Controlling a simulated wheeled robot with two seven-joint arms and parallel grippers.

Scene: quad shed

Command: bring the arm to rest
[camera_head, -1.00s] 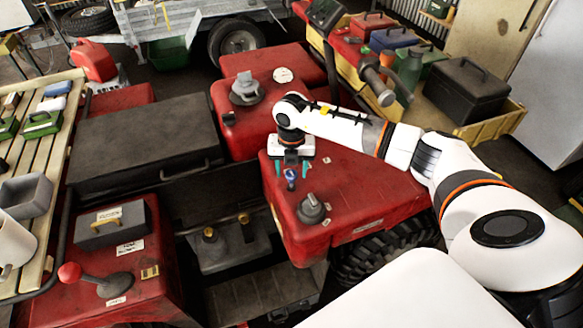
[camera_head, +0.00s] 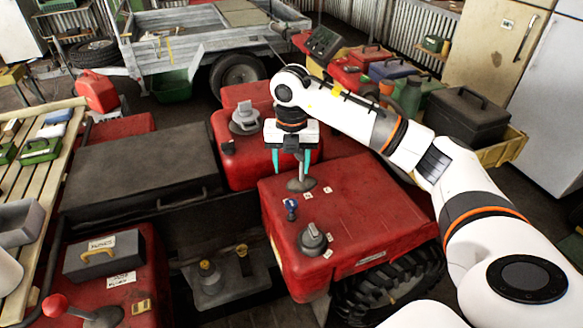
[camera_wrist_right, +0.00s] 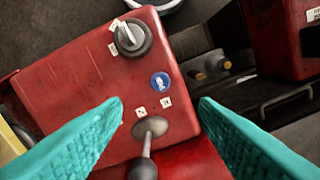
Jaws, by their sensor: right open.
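My right gripper (camera_head: 291,164) is open and empty, pointing down above the red panel (camera_head: 350,205) of the quad. In the right wrist view its two teal fingers (camera_wrist_right: 160,108) stand wide apart. A short lever (camera_head: 301,184) with a round grey base rises from the panel just below the fingers; in the right wrist view its dark end (camera_wrist_right: 145,166) points towards the camera. I cannot tell whether its top is between the fingertips. A blue key-like switch (camera_head: 290,206) and a grey rotary knob (camera_head: 313,238) sit nearer on the panel. My left gripper is not in view.
A second grey knob (camera_head: 246,115) stands on the red body behind my gripper. A yellow crate (camera_head: 510,146) with a black toolbox (camera_head: 470,118) is at the right. A slatted bench (camera_head: 45,195) is at the left. Above the panel is mostly free room.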

